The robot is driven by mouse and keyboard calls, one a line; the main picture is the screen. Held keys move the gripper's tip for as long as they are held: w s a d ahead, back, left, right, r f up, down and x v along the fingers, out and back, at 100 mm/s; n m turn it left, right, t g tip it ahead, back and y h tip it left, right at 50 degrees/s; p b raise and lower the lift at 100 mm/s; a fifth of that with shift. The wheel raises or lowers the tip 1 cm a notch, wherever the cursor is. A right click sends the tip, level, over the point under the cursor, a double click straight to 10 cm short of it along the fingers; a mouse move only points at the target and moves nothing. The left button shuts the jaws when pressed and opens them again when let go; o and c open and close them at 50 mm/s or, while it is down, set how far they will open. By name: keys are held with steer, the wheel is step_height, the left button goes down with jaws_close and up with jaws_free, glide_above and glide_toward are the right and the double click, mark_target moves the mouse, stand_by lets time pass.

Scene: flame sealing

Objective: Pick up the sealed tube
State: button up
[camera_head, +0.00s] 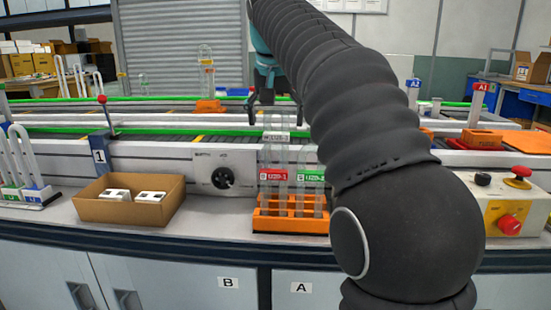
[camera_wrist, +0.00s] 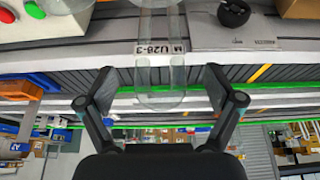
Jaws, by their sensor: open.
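A clear glass tube with a white label reading U28-3 (camera_wrist: 160,75) is between my gripper's fingers (camera_wrist: 160,90) in the wrist view, which looks upside down. A gap shows on each side, and neither finger touches it. In the head view my gripper (camera_head: 275,102) is open above the conveyor edge, and the white label (camera_head: 275,135) shows just below it. My arm hides what lies right of the rack.
A cardboard box (camera_head: 130,212) with white parts and a grey dial panel (camera_head: 223,172) are left of the rack. A yellow control box with a red button (camera_head: 510,222) is at right. Another tube stands in an orange holder (camera_head: 208,106) farther back.

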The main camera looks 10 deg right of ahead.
mark_target(276, 133)
steer(key=b+x, duration=0.1)
steer(key=x, duration=0.4)
steer(key=c, duration=1.3)
